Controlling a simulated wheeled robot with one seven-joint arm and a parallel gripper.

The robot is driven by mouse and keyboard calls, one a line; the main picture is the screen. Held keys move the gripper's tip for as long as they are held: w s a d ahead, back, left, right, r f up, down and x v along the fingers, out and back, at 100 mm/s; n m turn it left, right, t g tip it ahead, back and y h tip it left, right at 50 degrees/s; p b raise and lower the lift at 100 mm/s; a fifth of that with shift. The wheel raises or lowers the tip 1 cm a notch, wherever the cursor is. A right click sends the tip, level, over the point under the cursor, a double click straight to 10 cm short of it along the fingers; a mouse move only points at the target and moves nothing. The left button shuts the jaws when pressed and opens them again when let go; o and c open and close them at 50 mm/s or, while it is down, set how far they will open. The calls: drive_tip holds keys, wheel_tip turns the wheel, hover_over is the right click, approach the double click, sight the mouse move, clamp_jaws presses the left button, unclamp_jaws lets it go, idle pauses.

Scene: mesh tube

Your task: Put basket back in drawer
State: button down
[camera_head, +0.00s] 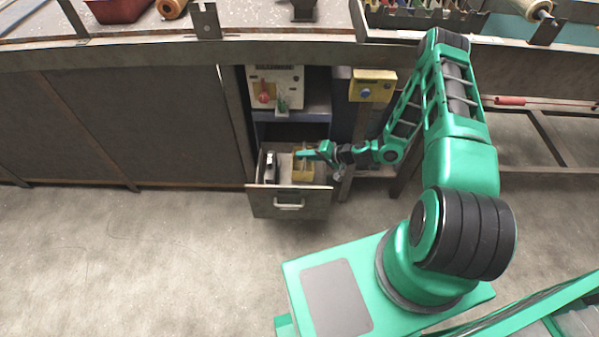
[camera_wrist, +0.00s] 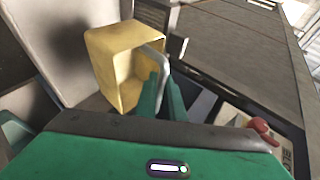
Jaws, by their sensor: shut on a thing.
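The basket is a yellow open box (camera_head: 303,170) that shows over the open drawer (camera_head: 290,205) in the head view. In the wrist view the basket (camera_wrist: 125,55) is right in front of my gripper, with its open side and a grey handle visible. My gripper (camera_head: 318,152) reaches in from the right above the drawer. Its green fingers (camera_wrist: 162,92) are closed at the basket's grey handle. The drawer is grey, pulled out, with a pale handle on its front. I cannot tell whether the basket touches the drawer's floor.
A dark object with a white part (camera_head: 271,165) lies in the drawer's left side. Above the drawer are a shelf opening and a panel with a red knob (camera_head: 264,97). A yellow box with a blue button (camera_head: 372,86) is right of it. The floor in front is clear.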

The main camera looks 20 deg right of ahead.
wheel_tip(320, 180, down, 10)
drive_tip(key=shift+r, duration=0.2)
drive_tip(key=c, duration=1.9)
unclamp_jaws()
drive_tip(key=shift+o, duration=0.2)
drive_tip(key=shift+f, duration=0.1)
